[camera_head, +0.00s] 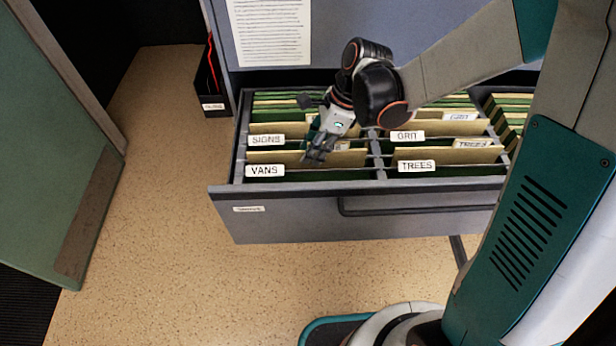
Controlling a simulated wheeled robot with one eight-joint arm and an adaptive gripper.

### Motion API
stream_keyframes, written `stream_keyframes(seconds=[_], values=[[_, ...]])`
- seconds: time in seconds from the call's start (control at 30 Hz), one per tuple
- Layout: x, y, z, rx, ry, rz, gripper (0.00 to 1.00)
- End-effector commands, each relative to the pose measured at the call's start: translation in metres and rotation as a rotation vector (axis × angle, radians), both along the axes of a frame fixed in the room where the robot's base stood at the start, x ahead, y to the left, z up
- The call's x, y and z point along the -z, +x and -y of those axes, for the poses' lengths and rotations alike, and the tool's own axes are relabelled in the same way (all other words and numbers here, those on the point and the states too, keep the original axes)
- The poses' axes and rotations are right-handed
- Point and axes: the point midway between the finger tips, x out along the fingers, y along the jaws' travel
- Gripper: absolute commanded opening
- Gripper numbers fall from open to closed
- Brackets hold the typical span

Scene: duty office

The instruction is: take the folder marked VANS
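The folder section labelled VANS (265,170) is at the front left of an open drawer (300,222). A buff folder (285,157) stands upright behind that label, partly hidden by my gripper. My gripper (318,158) points down into the left half of the drawer, at the right part of the VANS row and in front of the SIGNS row. Its fingertips are small and dark here, and I cannot tell whether they are apart or touch a folder.
Behind VANS is the label SIGNS (266,140); right of the drawer's divider are GRIT (407,135) and TREES (416,166). A black file holder (213,100) stands left of the cabinet. A green door (60,150) stands at far left. The floor (160,200) between is clear.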

Motion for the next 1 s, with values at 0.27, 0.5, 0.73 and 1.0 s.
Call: stream_keyframes(seconds=[0.27, 0.5, 0.73, 1.0], values=[[0.000, 0.000, 0.000, 0.000, 0.000, 0.000, 0.00], [-0.001, 0.000, 0.000, 0.000, 0.000, 0.000, 0.00], [-0.017, 0.000, 0.000, 0.000, 0.000, 0.000, 0.00], [-0.061, 0.000, 0.000, 0.000, 0.000, 0.000, 0.00]])
